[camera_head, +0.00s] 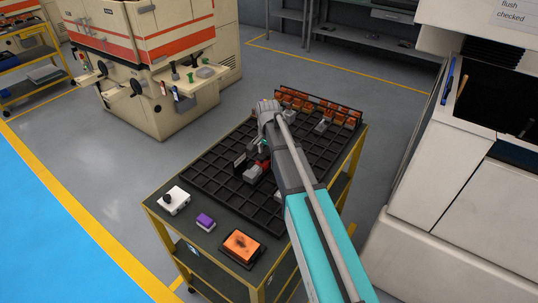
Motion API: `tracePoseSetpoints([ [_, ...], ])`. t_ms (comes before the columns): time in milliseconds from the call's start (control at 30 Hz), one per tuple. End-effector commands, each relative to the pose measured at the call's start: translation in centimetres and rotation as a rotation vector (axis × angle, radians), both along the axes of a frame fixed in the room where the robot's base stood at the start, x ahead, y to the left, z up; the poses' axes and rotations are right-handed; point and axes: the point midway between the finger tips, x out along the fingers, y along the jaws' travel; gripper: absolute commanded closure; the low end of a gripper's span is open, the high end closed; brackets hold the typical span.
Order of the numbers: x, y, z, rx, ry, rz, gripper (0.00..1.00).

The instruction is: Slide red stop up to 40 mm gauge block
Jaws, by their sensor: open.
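A small red part (263,162), which looks like the red stop, is on the black gridded tray (207,170) on the cart. A small light grey block (252,173) sits just left of and in front of it; I cannot tell whether it is the 40 mm gauge block or whether the two touch. A dark upright plate (240,163) with a pale edge stands to their left. My gripper (264,148) points down just above the red part and is open. My arm hides its right side and part of the tray; fingertip contact is too small to tell.
Copper electrodes (300,98) stand in rows at the tray's far end, with grey holders near them. A white box (174,199) with a black knob, a purple block (205,222) and an orange-topped block (242,246) lie along the cart's near edge. Machines stand on both sides.

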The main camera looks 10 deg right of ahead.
Motion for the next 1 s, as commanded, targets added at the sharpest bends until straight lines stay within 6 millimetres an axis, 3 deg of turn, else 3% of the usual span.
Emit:
tracePoseSetpoints([
  [167,0.0,0.0,0.4,0.0,0.0,0.0,0.22],
  [1000,0.0,0.0,6.0,0.0,0.0,0.0,0.22],
])
